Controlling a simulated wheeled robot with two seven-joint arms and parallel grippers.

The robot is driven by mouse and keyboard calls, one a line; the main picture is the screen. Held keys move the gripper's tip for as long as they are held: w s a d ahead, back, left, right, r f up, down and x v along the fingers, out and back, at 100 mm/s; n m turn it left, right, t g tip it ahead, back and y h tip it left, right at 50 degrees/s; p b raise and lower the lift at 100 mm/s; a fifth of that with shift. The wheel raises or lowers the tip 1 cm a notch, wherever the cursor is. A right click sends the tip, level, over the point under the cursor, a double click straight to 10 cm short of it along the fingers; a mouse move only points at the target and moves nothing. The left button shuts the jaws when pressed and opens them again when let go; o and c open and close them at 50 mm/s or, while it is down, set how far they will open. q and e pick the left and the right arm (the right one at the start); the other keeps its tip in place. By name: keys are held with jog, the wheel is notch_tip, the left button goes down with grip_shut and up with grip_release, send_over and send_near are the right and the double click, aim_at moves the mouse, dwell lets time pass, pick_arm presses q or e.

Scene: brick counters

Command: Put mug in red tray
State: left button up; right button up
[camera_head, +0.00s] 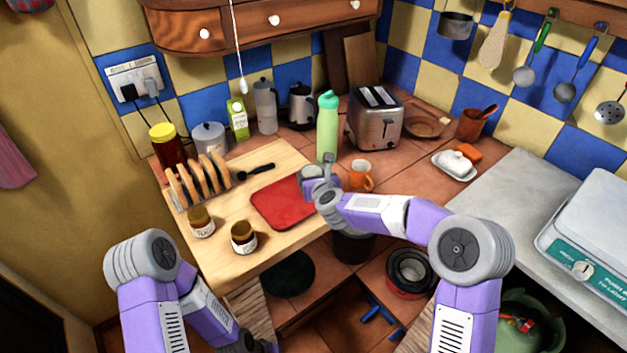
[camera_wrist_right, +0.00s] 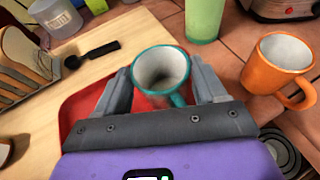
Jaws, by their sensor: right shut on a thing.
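The mug with a teal rim, teal handle and pale inside (camera_wrist_right: 162,72) is between the fingers of my right gripper (camera_wrist_right: 160,88) in the wrist view. The gripper is shut on it. The mug's mouth faces the camera. The red tray (camera_wrist_right: 82,105) lies behind and below them. In the head view my right gripper (camera_head: 318,176) is at the right edge of the red tray (camera_head: 278,205), which lies on a wooden board; the mug is mostly hidden there by the gripper. My left arm is at the lower left; its fingers do not show.
An orange mug (camera_head: 361,176) stands just right of the right gripper, with a green bottle (camera_head: 327,128) behind. A toast rack (camera_head: 200,184) and two jars (camera_head: 244,238) stand on the wooden board (camera_head: 218,257) left of the tray. A black-handled utensil (camera_head: 256,171) lies behind it.

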jog(key=shift+r, duration=0.15)
jog(key=o, duration=0.7)
jog(key=shift+f, duration=0.3)
jog(key=o, duration=0.5)
jog(key=shift+r, duration=0.1)
jog(key=shift+c, duration=0.2)
jog(key=shift+s+r, duration=0.2)
jog(key=shift+r, duration=0.05)
jog(key=v, duration=1.1)
jog(key=shift+s+d, duration=0.15)
jog(key=shift+s, duration=0.25)
